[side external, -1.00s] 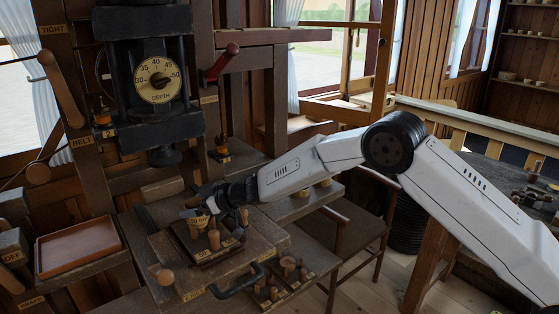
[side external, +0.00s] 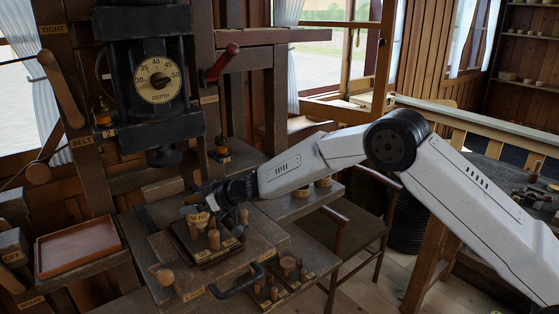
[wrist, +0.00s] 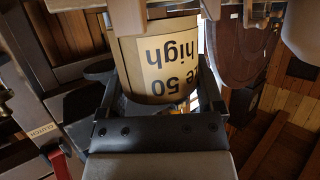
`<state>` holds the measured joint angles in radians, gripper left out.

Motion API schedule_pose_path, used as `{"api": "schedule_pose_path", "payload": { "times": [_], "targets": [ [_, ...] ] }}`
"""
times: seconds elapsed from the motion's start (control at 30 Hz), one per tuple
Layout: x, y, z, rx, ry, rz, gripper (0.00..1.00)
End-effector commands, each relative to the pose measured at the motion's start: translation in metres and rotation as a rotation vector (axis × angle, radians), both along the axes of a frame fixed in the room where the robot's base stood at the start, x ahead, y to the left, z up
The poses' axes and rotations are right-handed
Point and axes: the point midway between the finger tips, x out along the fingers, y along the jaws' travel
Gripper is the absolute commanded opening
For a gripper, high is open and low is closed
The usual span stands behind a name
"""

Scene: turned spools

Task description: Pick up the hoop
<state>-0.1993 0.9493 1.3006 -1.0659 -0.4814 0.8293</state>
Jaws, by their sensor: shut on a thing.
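The hoop (wrist: 160,65) is a cream-coloured curved band with dark upside-down lettering, "50 high" in part. It lies between the fingers of my gripper (wrist: 150,98) in the wrist view, and the gripper is shut on it. In the side external view my gripper (side external: 207,205) is over the back of the peg board, and the hoop (side external: 197,218) shows as a small pale label below the dark fingers. Its far side is hidden, and I cannot tell how far it clears the board.
Wooden pegs (side external: 214,240) stand on the board close by. A dark curved handle (side external: 237,287) is at the table's front. The press head with a depth dial (side external: 158,82) hangs above. A reddish tray (side external: 78,247) on the left is empty.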

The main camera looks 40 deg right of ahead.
Motion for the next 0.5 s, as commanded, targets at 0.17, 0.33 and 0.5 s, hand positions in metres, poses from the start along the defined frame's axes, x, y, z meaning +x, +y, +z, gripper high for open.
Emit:
{"api": "schedule_pose_path", "payload": {
  "times": [0.17,0.33,0.5],
  "targets": [
    [0.000,0.000,0.020,-0.001,-0.003,0.000,0.31],
    [-0.010,-0.003,0.036,0.000,-0.002,-0.001,0.31],
    [-0.025,-0.007,0.055,0.001,-0.002,-0.001,0.31]
  ]
}}
